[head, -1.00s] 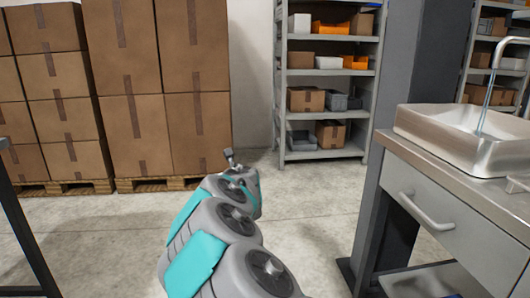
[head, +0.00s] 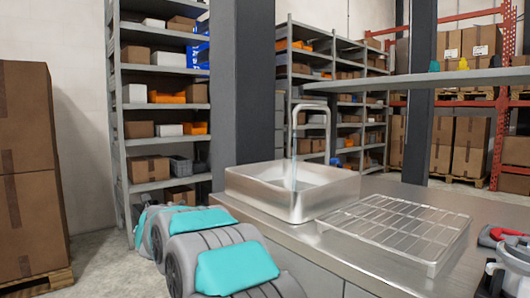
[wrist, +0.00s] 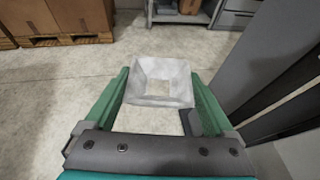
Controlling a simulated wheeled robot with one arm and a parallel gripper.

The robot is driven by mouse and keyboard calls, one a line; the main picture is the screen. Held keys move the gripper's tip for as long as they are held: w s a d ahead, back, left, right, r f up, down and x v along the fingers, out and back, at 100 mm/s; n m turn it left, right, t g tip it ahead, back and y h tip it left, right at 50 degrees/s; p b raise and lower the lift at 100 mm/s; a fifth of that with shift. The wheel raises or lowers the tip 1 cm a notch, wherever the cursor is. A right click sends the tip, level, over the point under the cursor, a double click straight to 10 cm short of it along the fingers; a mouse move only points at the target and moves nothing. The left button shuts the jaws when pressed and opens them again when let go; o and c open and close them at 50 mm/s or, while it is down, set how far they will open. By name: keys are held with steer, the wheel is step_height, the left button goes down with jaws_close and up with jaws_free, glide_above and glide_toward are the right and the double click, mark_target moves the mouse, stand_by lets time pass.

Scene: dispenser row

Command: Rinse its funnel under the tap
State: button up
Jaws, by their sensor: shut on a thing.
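My gripper (wrist: 160,76) shows in the wrist view, its green fingers shut on a pale, translucent square funnel (wrist: 181,84). The floor shows through the funnel's middle opening. The funnel is out over the floor, away from the sink. In the head view, the steel sink (head: 240,188) stands on the counter, right of my arm. The curved tap (head: 328,125) rises behind it, and a thin stream of water (head: 293,160) falls into the basin. The gripper and funnel are not visible in the head view.
A wire drying rack (head: 395,228) lies on the steel counter (head: 330,262) right of the sink. A red-handled tool (head: 497,235) and a grey device (head: 512,268) are at the right edge. A dark post (head: 240,85) stands behind the sink. Stacked boxes (head: 25,150) stand left.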

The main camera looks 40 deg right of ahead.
steer(key=s+d+r+m+g+h, duration=0.25)
steer(key=d+r+m+h, duration=0.35)
steer(key=d+r, duration=1.05)
steer(key=s+d+r+m+g+h, duration=0.2)
steer(key=s+d+r, duration=0.2)
steer(key=s+d, duration=0.25)
steer(key=s+d+r+m+g+h, duration=0.1)
steer(key=s+d+r+m+g, duration=0.15)
steer(key=s+d, duration=0.45)
steer(key=d+f, duration=0.1)
steer(key=d, duration=0.8)
steer(key=shift+s+d+h, duration=0.3)
steer(key=shift+s+d, duration=0.1)
steer(key=shift+s, duration=0.05)
steer(key=shift+a, duration=0.1)
stand_by(2.6)
